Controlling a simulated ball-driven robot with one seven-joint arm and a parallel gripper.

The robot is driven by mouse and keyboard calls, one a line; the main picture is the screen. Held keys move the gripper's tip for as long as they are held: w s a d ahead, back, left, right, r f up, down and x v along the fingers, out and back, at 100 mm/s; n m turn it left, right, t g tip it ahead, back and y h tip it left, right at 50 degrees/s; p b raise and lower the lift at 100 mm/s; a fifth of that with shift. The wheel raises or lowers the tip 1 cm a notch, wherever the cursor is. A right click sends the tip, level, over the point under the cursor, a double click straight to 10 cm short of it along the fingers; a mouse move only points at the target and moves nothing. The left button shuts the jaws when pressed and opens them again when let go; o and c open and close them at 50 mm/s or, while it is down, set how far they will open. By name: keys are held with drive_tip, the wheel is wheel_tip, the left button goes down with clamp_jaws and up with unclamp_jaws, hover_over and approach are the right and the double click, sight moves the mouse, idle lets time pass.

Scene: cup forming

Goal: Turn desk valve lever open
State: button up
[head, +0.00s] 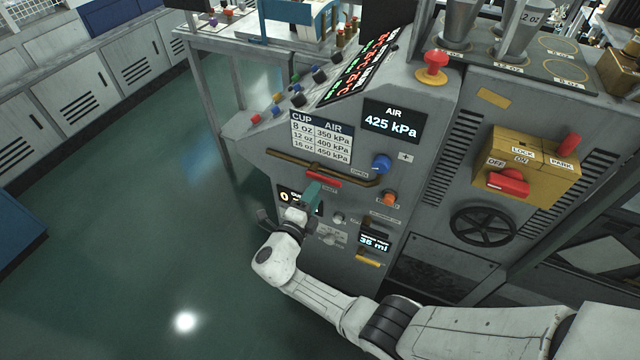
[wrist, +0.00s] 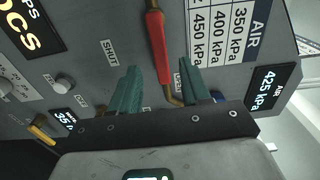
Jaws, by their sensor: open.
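The red valve lever (head: 324,180) sits on the front of the grey machine panel, in line with a brass pipe (head: 286,159). In the wrist view the red lever (wrist: 158,45) runs down the picture between my two green fingers, with a gap on each side. My gripper (head: 312,194) is open and close in front of the lever; in the wrist view (wrist: 158,78) it holds nothing. I cannot tell whether the fingers reach past the lever in depth. A SHUT label (wrist: 109,52) is left of the lever, and another label is partly hidden by the right finger.
A blue knob (head: 381,164) and an orange knob (head: 389,198) stick out to the right of the lever. A black handwheel (head: 483,228) is farther right.

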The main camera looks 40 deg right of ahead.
drive_tip(key=v, duration=0.3)
drive_tip(key=shift+s+a, duration=0.1)
drive_tip(key=shift+a, duration=0.25)
drive_tip(key=s+d+f+m+g+y, duration=0.1)
drive_tip(key=s+f+m+g+y, duration=0.2)
drive_tip(key=s+m, duration=0.75)
drive_tip(key=s+d+f+m+g+y, duration=0.2)
drive_tip(key=s+m+g+y, duration=0.35)
drive_tip(key=m, duration=0.75)
drive_tip(key=s+a+r+m+t+y, duration=0.1)
drive_tip(key=s+a+r+m+y, duration=0.1)
drive_tip(key=s+a+m+y, duration=0.2)
drive_tip(key=s+a+r+m+t+y, duration=0.2)
drive_tip(key=s+a+r+m+y, duration=0.1)
drive_tip(key=s+m, duration=0.6)
drive_tip(key=a+m+y, duration=0.1)
drive_tip(key=a+m, duration=0.1)
drive_tip(key=m, duration=0.2)
drive_tip(key=shift+s+a+r, duration=0.2)
drive_tip(key=shift+s+r, duration=0.1)
